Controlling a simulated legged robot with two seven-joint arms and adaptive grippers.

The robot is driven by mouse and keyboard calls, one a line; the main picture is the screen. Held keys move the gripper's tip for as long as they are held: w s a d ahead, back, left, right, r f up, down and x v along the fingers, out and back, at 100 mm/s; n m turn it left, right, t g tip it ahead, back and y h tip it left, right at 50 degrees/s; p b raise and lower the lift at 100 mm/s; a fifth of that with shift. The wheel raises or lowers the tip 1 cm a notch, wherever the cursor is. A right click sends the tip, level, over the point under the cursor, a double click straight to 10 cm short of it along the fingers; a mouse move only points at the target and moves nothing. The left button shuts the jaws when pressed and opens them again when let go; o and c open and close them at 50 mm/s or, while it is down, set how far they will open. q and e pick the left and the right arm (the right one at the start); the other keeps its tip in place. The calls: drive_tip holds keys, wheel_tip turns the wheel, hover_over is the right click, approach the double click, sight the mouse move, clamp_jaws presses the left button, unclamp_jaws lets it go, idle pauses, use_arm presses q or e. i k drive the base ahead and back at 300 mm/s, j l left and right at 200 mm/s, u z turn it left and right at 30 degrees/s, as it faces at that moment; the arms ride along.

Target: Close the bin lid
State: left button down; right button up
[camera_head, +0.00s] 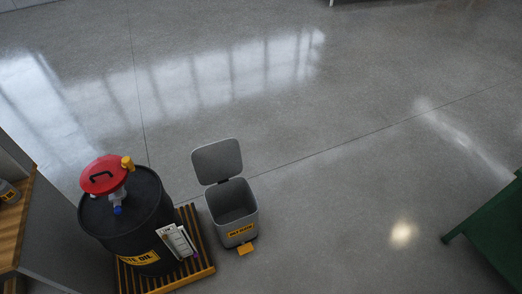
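A small grey bin (233,211) stands on the floor left of the middle of the head view. Its grey lid (217,160) is raised and stands up at the back edge, so the empty-looking inside shows. The bin has a yellow label on its front and a yellow pedal (245,248) at its foot. Neither of my grippers is in view.
A black oil drum (128,218) with a red lidded funnel (103,174) stands on a slatted pallet (205,268) just left of the bin. A wooden-topped cabinet (20,215) is at the left edge. A green object (490,235) is at the right. The floor between is clear.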

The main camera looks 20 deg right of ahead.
sight(213, 162)
drive_tip(key=i+l+z, duration=0.1)
drive_tip(key=l+z, duration=0.15)
drive_tip(key=z, duration=0.2)
drive_tip(key=i+l+z, duration=0.1)
drive_tip(key=z, duration=0.4)
drive_tip(key=i+l+z, duration=0.15)
drive_tip(key=z, duration=0.3)
drive_tip(key=i+l+z, duration=0.15)
drive_tip(key=z, duration=0.3)
drive_tip(key=i+l+z, duration=0.15)
drive_tip(key=i+z, duration=0.3)
drive_tip(key=i, duration=0.35)
drive_tip(key=i+u, duration=0.85)
drive_tip(key=i+l+u, duration=0.25)
drive_tip(key=i+u, duration=0.15)
drive_tip(key=i+j+u, duration=0.35)
drive_tip(key=i, duration=0.25)
drive_tip(key=i+j+u, duration=0.1)
drive_tip(key=i+u, duration=0.2)
drive_tip(key=i, duration=0.3)
drive_tip(key=i+u, duration=0.35)
drive_tip(key=i, duration=0.25)
drive_tip(key=i+z, duration=0.1)
drive_tip(key=i, duration=0.8)
drive_tip(key=i+u, duration=0.15)
drive_tip(key=u, duration=0.2)
drive_tip(key=i+l+u, duration=0.15)
drive_tip(key=u, duration=0.2)
drive_tip(key=i+l+u, duration=0.15)
drive_tip(key=u, duration=0.2)
